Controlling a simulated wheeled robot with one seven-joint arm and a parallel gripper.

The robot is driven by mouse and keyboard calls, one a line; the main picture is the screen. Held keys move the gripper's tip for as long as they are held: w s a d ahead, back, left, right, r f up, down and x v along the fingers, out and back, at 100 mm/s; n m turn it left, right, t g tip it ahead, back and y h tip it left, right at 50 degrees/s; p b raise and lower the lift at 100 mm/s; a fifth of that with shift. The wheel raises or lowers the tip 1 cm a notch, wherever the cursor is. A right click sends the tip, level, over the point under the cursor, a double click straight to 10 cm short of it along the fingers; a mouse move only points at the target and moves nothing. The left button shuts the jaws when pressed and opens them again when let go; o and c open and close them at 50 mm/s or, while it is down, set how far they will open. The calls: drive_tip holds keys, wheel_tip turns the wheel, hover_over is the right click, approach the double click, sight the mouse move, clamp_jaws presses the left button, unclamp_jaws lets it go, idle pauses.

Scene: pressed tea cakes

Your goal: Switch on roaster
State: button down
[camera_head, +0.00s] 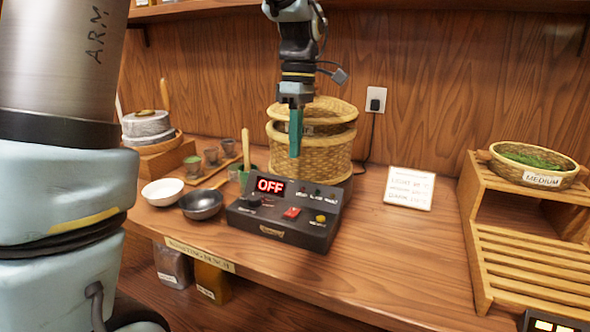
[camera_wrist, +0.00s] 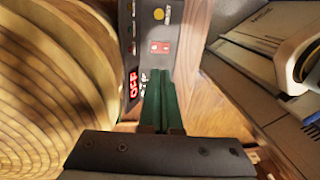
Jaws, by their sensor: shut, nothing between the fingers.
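The roaster control box (camera_head: 285,213) is a dark box on the front of the wooden bench. Its display (camera_head: 270,186) reads OFF in red. A red switch (camera_head: 291,213), a yellow button (camera_head: 320,219) and a dark knob (camera_head: 254,200) are on its top. My gripper (camera_head: 295,152) points down above the box, apart from it, with green fingers shut and empty. In the wrist view the gripper (camera_wrist: 163,85) shows below the red switch (camera_wrist: 159,47), with the display (camera_wrist: 133,83) to its left.
A lidded woven basket (camera_head: 340,150) stands just behind the box. A black pan (camera_head: 201,204) and white bowl (camera_head: 162,191) are left of it. A white card (camera_head: 409,188) stands at right, near a slatted wooden rack (camera_head: 530,255).

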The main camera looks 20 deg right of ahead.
sight(290, 214)
drive_tip(key=shift+d+r, duration=0.1)
drive_tip(key=shift+r, duration=0.85)
drive_tip(key=s+a+p, duration=0.1)
drive_tip(key=p, duration=0.3)
drive_tip(key=shift+p, duration=0.4)
drive_tip(key=f+p, duration=0.1)
drive_tip(key=f, duration=0.3)
drive_tip(key=s+f+p, duration=0.1)
drive_tip(key=f, duration=0.4)
drive_tip(key=a+f+p, duration=0.1)
drive_tip(key=f, duration=0.3)
drive_tip(key=shift+s+f, duration=0.2)
drive_tip(key=shift+f, duration=0.2)
